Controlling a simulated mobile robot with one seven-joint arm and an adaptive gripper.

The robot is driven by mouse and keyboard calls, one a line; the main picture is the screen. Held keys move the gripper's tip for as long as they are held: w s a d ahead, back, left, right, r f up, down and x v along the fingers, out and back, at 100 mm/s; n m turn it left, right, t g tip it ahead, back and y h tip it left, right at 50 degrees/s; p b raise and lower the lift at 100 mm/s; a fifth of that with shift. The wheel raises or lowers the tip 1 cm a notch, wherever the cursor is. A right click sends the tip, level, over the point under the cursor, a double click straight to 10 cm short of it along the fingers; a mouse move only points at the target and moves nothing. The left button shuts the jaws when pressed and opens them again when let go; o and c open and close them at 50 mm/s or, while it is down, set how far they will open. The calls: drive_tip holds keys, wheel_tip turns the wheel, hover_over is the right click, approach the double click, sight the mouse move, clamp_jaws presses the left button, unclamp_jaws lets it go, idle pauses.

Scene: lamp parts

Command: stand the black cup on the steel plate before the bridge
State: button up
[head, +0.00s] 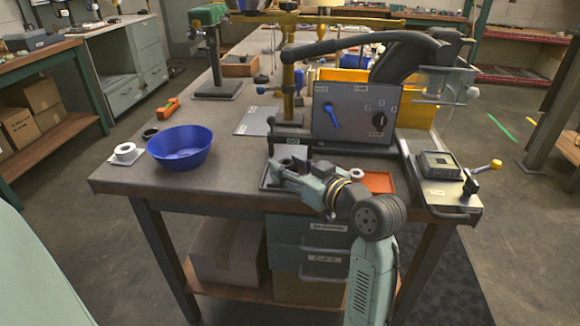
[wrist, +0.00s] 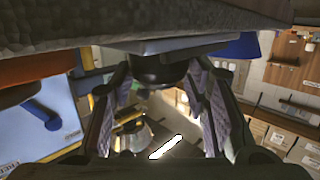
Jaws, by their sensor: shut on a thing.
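The black cup (wrist: 158,70) shows in the wrist view as a dark rounded shape between my two fingers. My gripper (head: 284,169) is shut on it, low over the front of the bench. A pale blue-grey plate (wrist: 165,45) lies right against the cup's far end in the wrist view, which appears upside down. I cannot tell whether cup and plate touch. In the head view my gripper and wrist hide the cup and most of the plate there. The bridge (head: 345,110), with a grey panel, a blue lever and a black knob, stands just behind my gripper.
A blue bowl (head: 181,148) stands left of my gripper, with a white roll (head: 125,152) and a dark ring (head: 150,133) beside it. An orange tray (head: 379,182) lies close on the right. Another grey plate (head: 255,121) lies behind.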

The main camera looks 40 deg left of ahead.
drive_tip(key=o, duration=1.1)
drive_tip(key=shift+o, duration=0.2)
